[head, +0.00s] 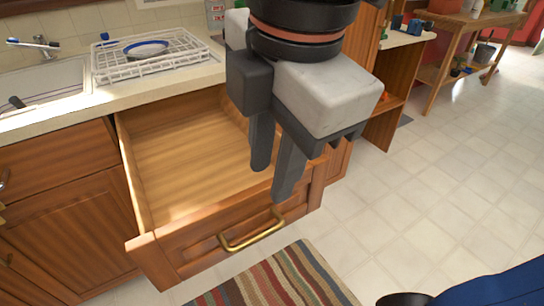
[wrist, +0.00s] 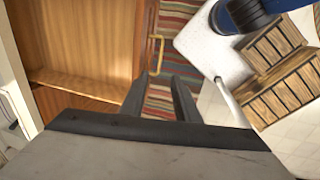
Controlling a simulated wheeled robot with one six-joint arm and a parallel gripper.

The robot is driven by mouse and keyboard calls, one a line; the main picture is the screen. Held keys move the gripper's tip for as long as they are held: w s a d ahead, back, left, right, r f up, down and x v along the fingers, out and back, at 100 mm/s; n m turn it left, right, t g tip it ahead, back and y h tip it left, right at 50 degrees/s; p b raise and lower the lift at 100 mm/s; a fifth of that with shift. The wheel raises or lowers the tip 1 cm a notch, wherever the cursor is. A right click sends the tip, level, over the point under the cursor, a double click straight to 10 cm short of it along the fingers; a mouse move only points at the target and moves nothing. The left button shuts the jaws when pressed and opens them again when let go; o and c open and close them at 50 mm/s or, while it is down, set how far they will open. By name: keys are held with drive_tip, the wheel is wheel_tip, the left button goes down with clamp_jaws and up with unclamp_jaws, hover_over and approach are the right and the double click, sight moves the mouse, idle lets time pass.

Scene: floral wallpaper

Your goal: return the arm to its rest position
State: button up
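My gripper (head: 271,183) hangs in front of the counter, over the front right part of a pulled-out wooden drawer (head: 190,150) in the head view. Its two dark fingers are apart with nothing between them. The fingers also show in the wrist view (wrist: 159,77), with the striped rug seen through the gap. The drawer is empty where I can see it; my gripper hides its right part. Its brass handle (head: 252,231) is on the front panel, below the fingers in the head view.
The counter (head: 60,122) holds a white dish rack (head: 150,62) with a blue-rimmed plate, beside a sink (head: 45,88). A striped rug (head: 275,280) lies before the drawer. A wooden shelf table (head: 450,40) stands far right. The tiled floor (head: 430,180) at right is clear.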

idle(0.3)
drive_tip(key=w+d+f+m+t, duration=0.1)
drive_tip(key=w+d+f+m, duration=0.65)
drive_tip(key=d, duration=0.25)
drive_tip(key=w+d+f+m+t, duration=0.1)
drive_tip(key=w+d+f+m, duration=0.5)
drive_tip(key=d+f+m, duration=0.3)
drive_tip(key=d+f+m+t+h, duration=0.1)
drive_tip(key=d+f+m, duration=0.6)
drive_tip(key=d, duration=0.2)
drive_tip(key=shift+s+d+m, duration=0.35)
drive_tip(key=shift+s, duration=0.1)
